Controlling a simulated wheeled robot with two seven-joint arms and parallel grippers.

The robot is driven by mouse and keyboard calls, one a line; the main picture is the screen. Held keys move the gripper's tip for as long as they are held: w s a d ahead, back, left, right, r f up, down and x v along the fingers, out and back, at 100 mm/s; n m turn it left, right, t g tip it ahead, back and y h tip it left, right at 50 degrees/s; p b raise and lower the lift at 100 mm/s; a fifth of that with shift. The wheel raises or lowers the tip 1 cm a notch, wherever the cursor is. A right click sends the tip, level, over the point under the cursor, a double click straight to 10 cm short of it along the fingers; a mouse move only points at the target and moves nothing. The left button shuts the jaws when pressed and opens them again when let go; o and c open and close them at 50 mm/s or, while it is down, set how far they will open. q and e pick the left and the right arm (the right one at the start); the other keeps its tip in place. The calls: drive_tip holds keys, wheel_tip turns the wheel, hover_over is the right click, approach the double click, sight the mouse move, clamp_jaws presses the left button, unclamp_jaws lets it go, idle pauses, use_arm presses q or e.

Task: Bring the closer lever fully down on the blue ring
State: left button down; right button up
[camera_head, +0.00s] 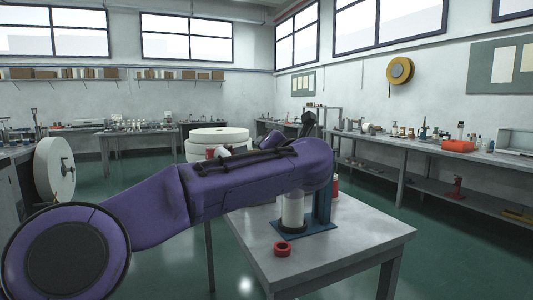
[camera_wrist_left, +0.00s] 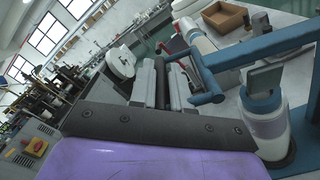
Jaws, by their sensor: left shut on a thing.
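My left arm reaches across the head view and hides its own gripper and the lever there. In the left wrist view my left gripper (camera_wrist_left: 165,85) is shut on the handle of the blue lever (camera_wrist_left: 215,72). The lever's bar runs from the handle up to the right edge, above a white cylinder (camera_wrist_left: 268,128) with a blue-grey band near its top. A flat blue-grey plate (camera_wrist_left: 266,79) stands over this cylinder, and I cannot tell whether it touches. The white cylinder also shows in the head view (camera_head: 292,212), upright on a blue base (camera_head: 318,227). My right gripper is out of view.
A red ring (camera_head: 282,248) lies on the grey table (camera_head: 350,255) in front of the base. A red-and-white object (camera_head: 335,188) stands behind the blue post. The table's front right is clear. A brown box (camera_wrist_left: 224,16) lies beyond the lever.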

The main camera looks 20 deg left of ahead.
use_arm(q)
drive_tip(key=shift+f+n+b, duration=0.3)
drive_tip(key=shift+f+b, duration=0.1)
drive_tip(key=shift+f, duration=0.45)
drive_tip(key=shift+s+a+f+b, duration=0.1)
drive_tip(key=shift+f+b, duration=0.75)
drive_tip(key=shift+b, duration=0.05)
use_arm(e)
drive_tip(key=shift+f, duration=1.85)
use_arm(q)
drive_tip(key=c, duration=1.1)
unclamp_jaws()
drive_tip(key=shift+s, duration=0.1)
drive_tip(key=b+v, duration=0.1)
drive_tip(key=v, duration=0.9)
drive_tip(key=shift+b, duration=0.35)
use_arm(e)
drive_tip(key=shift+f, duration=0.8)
